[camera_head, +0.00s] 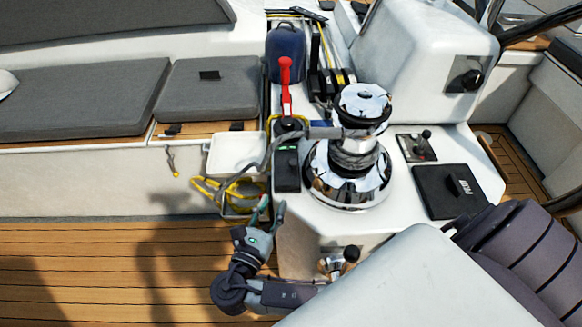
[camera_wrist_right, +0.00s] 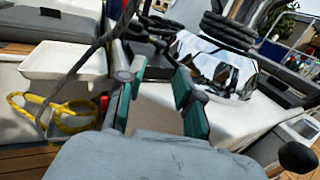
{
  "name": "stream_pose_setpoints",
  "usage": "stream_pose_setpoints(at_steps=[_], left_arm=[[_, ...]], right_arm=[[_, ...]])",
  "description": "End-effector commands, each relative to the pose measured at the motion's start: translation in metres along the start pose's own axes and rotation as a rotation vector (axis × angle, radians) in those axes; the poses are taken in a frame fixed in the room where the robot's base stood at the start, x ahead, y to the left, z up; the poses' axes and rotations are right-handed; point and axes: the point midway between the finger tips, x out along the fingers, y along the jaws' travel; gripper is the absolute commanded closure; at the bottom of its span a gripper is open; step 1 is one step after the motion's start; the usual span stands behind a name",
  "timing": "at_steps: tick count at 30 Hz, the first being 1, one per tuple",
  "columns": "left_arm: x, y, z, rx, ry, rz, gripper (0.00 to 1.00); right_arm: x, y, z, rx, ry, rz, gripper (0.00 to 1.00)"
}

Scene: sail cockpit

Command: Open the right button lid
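A small black panel (camera_head: 287,170) with greenish marks stands on the white console, left of the chrome winch (camera_head: 348,175). It looks like the button housing, but separate left and right lids cannot be told apart at this size. My right gripper (camera_head: 272,206) is below and slightly left of this panel, apart from it. In the right wrist view its two teal fingers (camera_wrist_right: 158,103) are spread with nothing held between them. I cannot clearly make out the panel in that view. My left gripper is not in view.
A white tray (camera_head: 234,155) and yellow rope (camera_head: 215,188) are to the left. A red lever (camera_head: 286,85) stands behind. A dark-knobbed fitting (camera_head: 345,258) is on the console front.

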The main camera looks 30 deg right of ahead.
Motion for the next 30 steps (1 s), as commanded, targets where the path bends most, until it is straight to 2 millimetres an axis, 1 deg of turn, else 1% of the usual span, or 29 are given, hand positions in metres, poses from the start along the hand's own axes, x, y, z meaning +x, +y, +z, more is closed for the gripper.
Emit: stream_pose_setpoints(at_steps=[5,12,15,18,21,24,30], left_arm=[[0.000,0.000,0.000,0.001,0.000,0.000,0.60],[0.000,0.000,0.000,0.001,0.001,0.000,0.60],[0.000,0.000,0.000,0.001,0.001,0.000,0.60],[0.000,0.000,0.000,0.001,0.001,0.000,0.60],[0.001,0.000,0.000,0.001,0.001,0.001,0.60],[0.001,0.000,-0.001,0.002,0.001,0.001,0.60],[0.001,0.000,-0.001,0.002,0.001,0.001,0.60]], right_arm=[[0.030,-0.001,0.000,0.001,-0.001,-0.003,0.65],[0.083,-0.002,0.000,0.003,0.002,-0.003,0.65],[0.101,-0.001,-0.001,0.003,0.002,-0.003,0.65],[0.115,-0.001,-0.001,0.002,0.004,-0.002,0.65],[0.125,-0.001,-0.001,0.004,0.005,-0.002,0.65],[0.130,-0.001,-0.002,0.004,0.007,-0.001,0.65],[0.132,-0.001,-0.002,0.004,0.007,-0.001,0.65]])
